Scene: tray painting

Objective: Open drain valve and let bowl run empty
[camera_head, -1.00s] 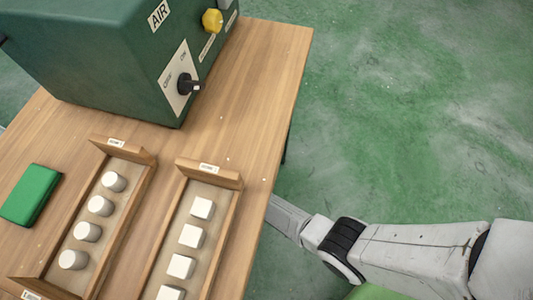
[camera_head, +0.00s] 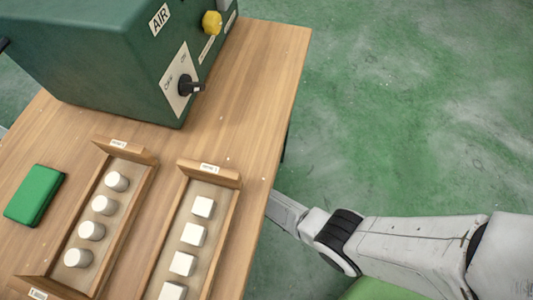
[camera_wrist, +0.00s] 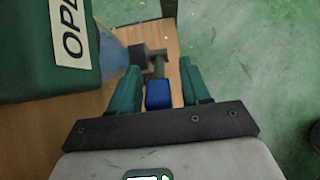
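In the wrist view, the drain valve (camera_wrist: 157,64) is a dark fitting with a stem and a blue handle end (camera_wrist: 158,96). My gripper (camera_wrist: 160,72) has its two green fingers apart, one on each side of the blue end. A gap shows between the blue end and at least the right finger; I cannot tell about contact on the left. The bowl (camera_wrist: 114,54) is a bluish, see-through body left of the valve, partly hidden by the green housing. Its liquid level cannot be made out. In the head view, the gripper, valve and bowl are hidden.
A green machine (camera_head: 110,60) with a dark rotary switch (camera_head: 188,87) and a yellow knob (camera_head: 212,23) stands on the wooden table (camera_head: 262,110). Two wooden trays (camera_head: 127,148) (camera_head: 212,172) hold white pieces. A green pad (camera_head: 34,195) lies left.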

